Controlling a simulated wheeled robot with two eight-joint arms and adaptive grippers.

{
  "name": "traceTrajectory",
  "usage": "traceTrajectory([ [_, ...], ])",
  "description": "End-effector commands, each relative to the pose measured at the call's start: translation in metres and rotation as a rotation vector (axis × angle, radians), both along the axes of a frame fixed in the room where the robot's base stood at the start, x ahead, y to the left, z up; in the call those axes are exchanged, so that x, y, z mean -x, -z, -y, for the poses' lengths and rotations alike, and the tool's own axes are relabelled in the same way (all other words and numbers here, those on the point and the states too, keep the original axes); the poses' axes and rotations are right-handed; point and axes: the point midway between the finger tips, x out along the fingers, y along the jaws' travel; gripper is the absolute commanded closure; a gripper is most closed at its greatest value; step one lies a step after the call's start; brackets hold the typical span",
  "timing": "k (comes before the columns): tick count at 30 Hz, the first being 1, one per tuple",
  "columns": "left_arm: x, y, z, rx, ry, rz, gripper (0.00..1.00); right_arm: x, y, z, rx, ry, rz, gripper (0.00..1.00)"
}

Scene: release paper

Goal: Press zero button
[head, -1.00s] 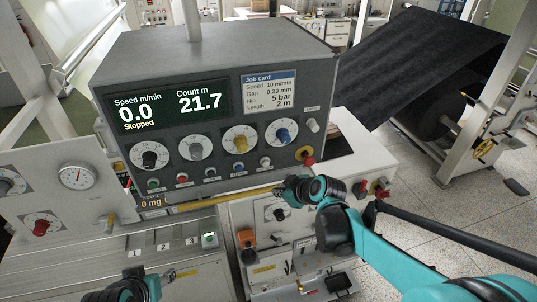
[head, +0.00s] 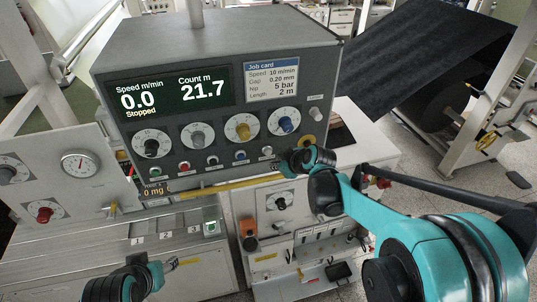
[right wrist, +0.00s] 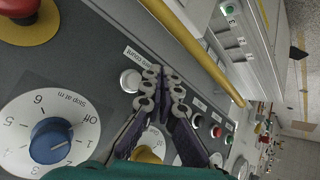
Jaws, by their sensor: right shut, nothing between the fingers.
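The control box carries a row of small buttons under its dials. The white button (head: 266,151) is at the right end of that row. In the right wrist view the white button (right wrist: 130,80) has a label ending in "count" beside it. My right gripper (right wrist: 163,72) is shut and empty, its fingertips just beside the white button and over part of the panel. In the head view the right gripper (head: 284,164) is at the panel's lower right edge; contact cannot be told. The display (head: 172,95) reads count 21.7, speed 0.0, Stopped.
A red mushroom knob on a yellow base (right wrist: 28,15) and a blue dial (right wrist: 53,141) are near my right gripper. A yellow bar (head: 228,186) runs below the panel. A black sheet roll (head: 430,75) stands at the right.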

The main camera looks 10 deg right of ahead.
Motion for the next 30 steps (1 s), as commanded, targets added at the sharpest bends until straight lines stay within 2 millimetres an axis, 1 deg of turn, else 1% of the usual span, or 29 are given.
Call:
traceTrajectory([
  [1,0.0,0.002,0.0,0.0,0.0,0.0,0.49,-0.007,0.001,0.0,0.0,0.0,0.0,1.0],
  [3,0.0,0.004,0.0,0.0,0.0,0.0,0.49,-0.014,0.001,-0.001,0.0,0.0,0.0,1.0],
  [9,0.0,0.006,0.0,0.0,0.0,0.0,0.49,-0.025,0.0,-0.001,-0.001,0.001,0.0,1.0],
  [30,0.0,0.006,0.0,0.0,0.0,0.0,0.49,-0.026,0.0,-0.001,-0.001,0.001,0.0,1.0],
])
